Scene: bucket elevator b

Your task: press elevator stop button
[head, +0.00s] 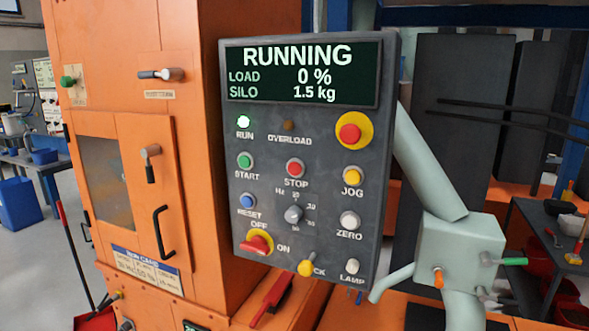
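The grey control panel (268,205) stands in the middle of the head view, slightly tilted. The red STOP button (295,167) sits near the panel's middle, above its STOP label, right of the green START button (245,160). The display (302,92) reads RUNNING, LOAD 0 %, SILO 1.5 kg. Neither of my grippers is in view, and nothing covers the STOP button.
A red mushroom button on a yellow ring (350,133) is up and right of STOP. Yellow JOG (353,173), blue RESET (247,201), a dial (294,214) and a red switch (257,243) surround it. An orange cabinet (190,120) stands left; a pale jointed post (460,250) stands right.

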